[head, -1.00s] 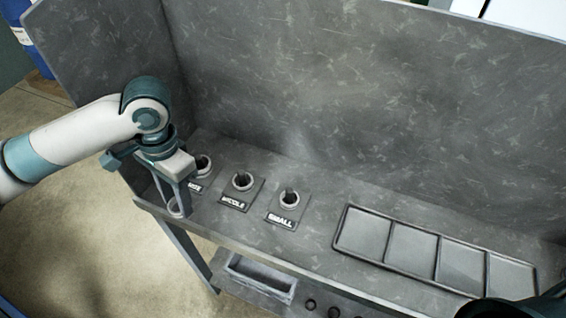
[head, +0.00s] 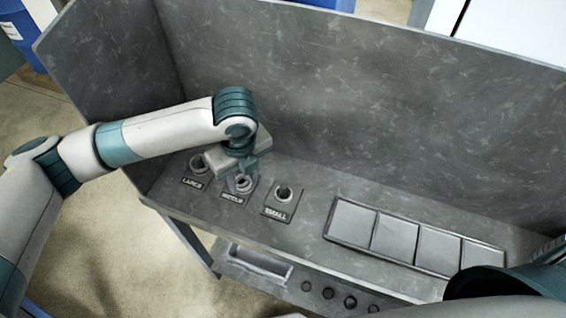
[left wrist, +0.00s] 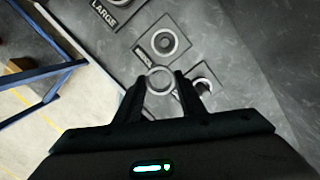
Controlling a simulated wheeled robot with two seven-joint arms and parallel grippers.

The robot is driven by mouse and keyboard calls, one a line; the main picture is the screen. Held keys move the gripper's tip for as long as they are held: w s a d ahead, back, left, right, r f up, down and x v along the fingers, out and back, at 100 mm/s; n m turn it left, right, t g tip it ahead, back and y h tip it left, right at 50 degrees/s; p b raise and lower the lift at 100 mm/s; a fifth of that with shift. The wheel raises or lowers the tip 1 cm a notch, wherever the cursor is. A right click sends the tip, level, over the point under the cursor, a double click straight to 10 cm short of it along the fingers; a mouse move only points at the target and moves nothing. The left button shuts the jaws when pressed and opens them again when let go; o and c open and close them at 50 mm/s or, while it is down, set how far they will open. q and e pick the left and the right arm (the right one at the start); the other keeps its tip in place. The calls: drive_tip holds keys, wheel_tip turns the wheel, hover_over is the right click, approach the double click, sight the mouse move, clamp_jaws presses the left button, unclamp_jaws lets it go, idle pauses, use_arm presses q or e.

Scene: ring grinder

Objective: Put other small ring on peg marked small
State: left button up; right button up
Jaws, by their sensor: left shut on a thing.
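My left gripper (head: 240,180) hangs over the middle peg's area in the head view. In the left wrist view it (left wrist: 160,88) is shut on a small grey ring (left wrist: 160,69) at its fingertips. The peg marked small (head: 284,190) stands just to the right of the gripper, dark and upright with a light ring around its base. In the left wrist view this peg (left wrist: 204,85) is partly hidden behind the right finger. My right gripper is out of view.
The middle plate (left wrist: 145,48) bears a ring, and the plate marked large (head: 194,182) lies farther left. An empty compartment tray (head: 378,216) lies to the right. A tall grey panel (head: 350,90) bounds the back.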

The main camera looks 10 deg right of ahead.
sight(283, 187)
use_arm(q)
drive_tip(key=shift+s+d+r+m+h+p, duration=0.3)
drive_tip(key=shift+d+m+p, duration=0.35)
drive_tip(key=shift+d+m, duration=1.3)
drive_tip(key=shift+s+d+r+m+h+p, duration=0.1)
drive_tip(key=shift+d+r+m+h+p, duration=0.2)
drive_tip(key=shift+d+m+p, duration=1.5)
drive_tip(key=shift+s+d+r+m+h+b, duration=0.2)
drive_tip(key=shift+d+r+m+b, duration=0.55)
drive_tip(key=shift+m, duration=2.3)
drive_tip(key=shift+d+f+p, duration=0.25)
drive_tip(key=shift+f+p, duration=0.05)
drive_tip(key=shift+f, duration=0.1)
drive_tip(key=shift+f, duration=0.1)
drive_tip(key=shift+f+b, duration=0.95)
drive_tip(key=shift+f, duration=0.1)
drive_tip(key=shift+f+b, duration=1.35)
drive_tip(key=shift+f, duration=0.4)
drive_tip(key=shift+p, duration=0.35)
drive_tip(key=shift+f+b, duration=0.35)
drive_tip(key=shift+f, duration=0.2)
